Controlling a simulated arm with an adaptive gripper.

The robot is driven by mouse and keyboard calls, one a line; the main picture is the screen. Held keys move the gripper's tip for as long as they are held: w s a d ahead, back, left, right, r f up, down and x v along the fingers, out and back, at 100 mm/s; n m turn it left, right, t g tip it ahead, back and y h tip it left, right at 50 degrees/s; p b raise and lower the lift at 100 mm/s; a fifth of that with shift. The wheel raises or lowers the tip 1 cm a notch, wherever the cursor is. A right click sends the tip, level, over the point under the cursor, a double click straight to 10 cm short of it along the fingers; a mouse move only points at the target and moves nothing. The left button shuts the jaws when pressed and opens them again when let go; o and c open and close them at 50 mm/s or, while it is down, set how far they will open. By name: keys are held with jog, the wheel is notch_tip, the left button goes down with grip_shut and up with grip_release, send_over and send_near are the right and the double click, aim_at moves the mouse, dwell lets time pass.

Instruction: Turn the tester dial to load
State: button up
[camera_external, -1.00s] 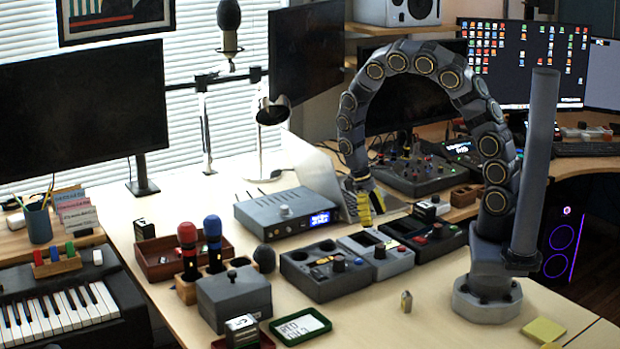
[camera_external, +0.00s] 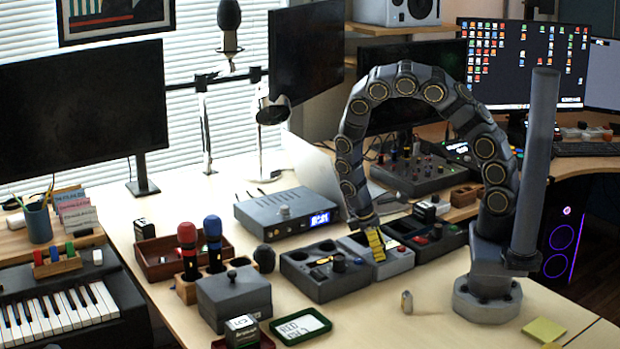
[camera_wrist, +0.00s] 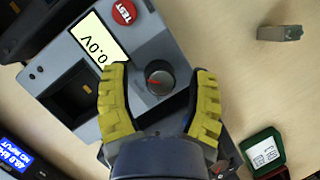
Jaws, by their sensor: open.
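The tester is a light grey box (camera_external: 402,260) with a display reading 0.0V (camera_wrist: 97,52) and a red TEST button (camera_wrist: 124,12). Its dial (camera_wrist: 160,78) is a round dark knob with a red pointer, which points to the left in the wrist view. My gripper (camera_wrist: 161,74) has yellow ridged fingers that stand apart on either side of the dial, with visible gaps. In the external view my gripper (camera_external: 376,243) is over the tester and hides the dial. I cannot read any dial markings.
A dark box with knobs (camera_external: 322,284) stands just left of the tester, and a black box (camera_external: 447,240) just right. A small battery-like object (camera_external: 407,301) and a green-rimmed tray (camera_external: 300,326) lie in front. The table between tester and arm base is mostly clear.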

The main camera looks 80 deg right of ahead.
grip_shut()
jog(key=shift+n, duration=0.5)
grip_release()
jog(key=shift+r, duration=0.15)
